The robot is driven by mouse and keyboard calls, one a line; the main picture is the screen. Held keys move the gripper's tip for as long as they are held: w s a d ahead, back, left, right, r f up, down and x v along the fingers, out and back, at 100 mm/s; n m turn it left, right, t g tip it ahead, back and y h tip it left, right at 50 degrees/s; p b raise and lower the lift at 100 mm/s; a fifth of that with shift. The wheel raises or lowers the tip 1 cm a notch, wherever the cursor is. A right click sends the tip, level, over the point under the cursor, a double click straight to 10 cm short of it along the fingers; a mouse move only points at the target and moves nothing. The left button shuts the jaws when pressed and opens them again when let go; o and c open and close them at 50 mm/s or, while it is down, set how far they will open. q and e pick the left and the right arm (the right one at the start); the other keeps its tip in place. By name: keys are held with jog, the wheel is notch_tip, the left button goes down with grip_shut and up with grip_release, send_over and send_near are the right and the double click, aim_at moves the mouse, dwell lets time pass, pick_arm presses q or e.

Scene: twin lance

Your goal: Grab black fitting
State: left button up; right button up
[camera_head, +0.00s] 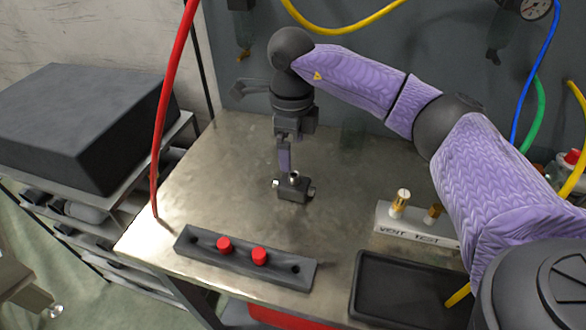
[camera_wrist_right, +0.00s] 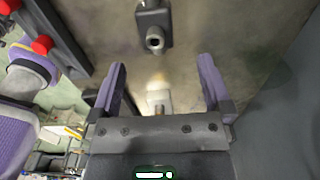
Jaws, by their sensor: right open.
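The black fitting (camera_head: 293,187), a small dark block with a metal port on top and light metal ends, sits on the metal workbench (camera_head: 345,215) near its middle. My right gripper (camera_head: 284,168) points down just behind it in the head view. In the right wrist view, the fingers of my right gripper (camera_wrist_right: 160,72) are spread with nothing between them. The fitting (camera_wrist_right: 153,22) shows there beyond the fingertips, at the top middle, apart from both fingers. My left gripper does not show in either view.
A dark rail (camera_head: 200,243) with two red caps (camera_head: 259,256) lies at the bench's front left. A black tray (camera_head: 375,285) and a labelled light block (camera_head: 395,222) with brass-coloured fittings are at right. A red hose (camera_head: 162,110) hangs at left. Bench around the fitting is clear.

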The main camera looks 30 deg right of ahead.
aim_at(294, 182)
jog(key=f+b, duration=0.1)
jog(key=f, duration=0.5)
jog(key=s+f+b, duration=0.1)
jog(key=f, duration=0.2)
jog(key=shift+f+b, duration=0.15)
jog(key=shift+b, duration=0.15)
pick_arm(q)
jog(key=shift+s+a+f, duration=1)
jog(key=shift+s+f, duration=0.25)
pick_arm(e)
jog(key=c, duration=0.7)
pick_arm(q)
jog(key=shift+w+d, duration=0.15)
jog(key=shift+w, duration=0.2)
pick_arm(e)
jog(key=c, duration=0.6)
